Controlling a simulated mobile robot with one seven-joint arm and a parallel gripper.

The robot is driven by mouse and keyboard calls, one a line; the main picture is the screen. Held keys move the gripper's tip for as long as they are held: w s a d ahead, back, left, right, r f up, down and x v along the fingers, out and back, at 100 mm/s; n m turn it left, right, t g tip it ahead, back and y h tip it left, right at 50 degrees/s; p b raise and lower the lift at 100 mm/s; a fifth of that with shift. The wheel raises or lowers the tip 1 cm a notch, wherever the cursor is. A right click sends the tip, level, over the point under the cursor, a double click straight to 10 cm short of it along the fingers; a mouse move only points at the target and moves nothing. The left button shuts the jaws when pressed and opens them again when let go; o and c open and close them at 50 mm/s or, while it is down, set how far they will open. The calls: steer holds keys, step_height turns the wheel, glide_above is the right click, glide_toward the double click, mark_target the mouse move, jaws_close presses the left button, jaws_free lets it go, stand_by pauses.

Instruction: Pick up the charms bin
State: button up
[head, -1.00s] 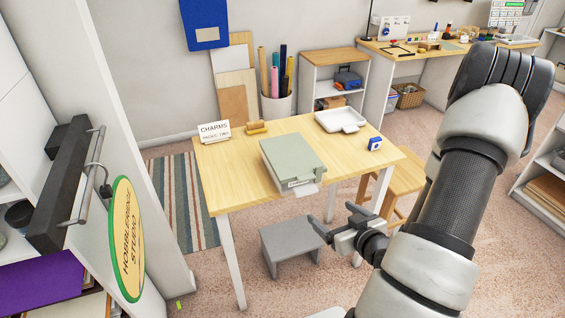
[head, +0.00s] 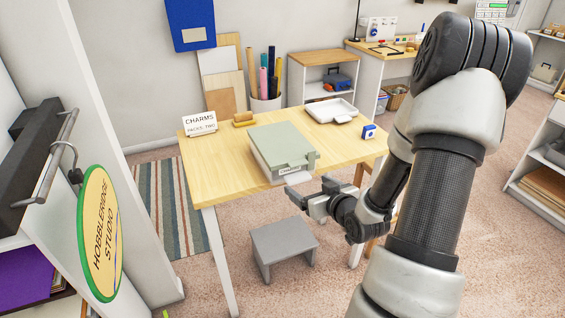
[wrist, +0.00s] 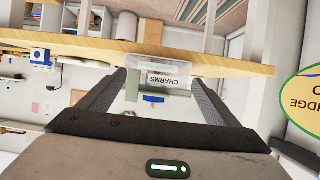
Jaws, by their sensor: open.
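The charms bin (head: 283,148) is a shallow box with a grey-green lid, lying at the front edge of the wooden table. Its front bears a CHARMS label, and a pale part juts past the table edge. In the wrist view the clear-sided bin (wrist: 178,68) shows upside down between the fingers, its label facing me. My gripper (head: 308,189) is open and empty, just in front of the bin and near the table edge. It also shows in the wrist view (wrist: 158,88), with a finger on each side of the bin. I cannot tell any contact.
The table (head: 222,170) also holds a CHARMS sign (head: 200,123), a small wooden block (head: 244,119), a white tray (head: 331,111) and a blue-and-white item (head: 369,131). A shelf unit with a round sign (head: 101,233) is at left.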

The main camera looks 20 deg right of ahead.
mark_target(301, 181)
steer(key=x, duration=0.6)
steer(key=shift+w+d+f, duration=0.1)
steer(key=shift+d+f, duration=0.1)
steer(key=shift+f, duration=0.15)
steer(key=shift+r, duration=0.1)
steer(key=c, duration=1.3)
step_height(301, 181, up, 10)
steer(key=shift+p, duration=0.7)
steer(key=shift+c, duration=0.2)
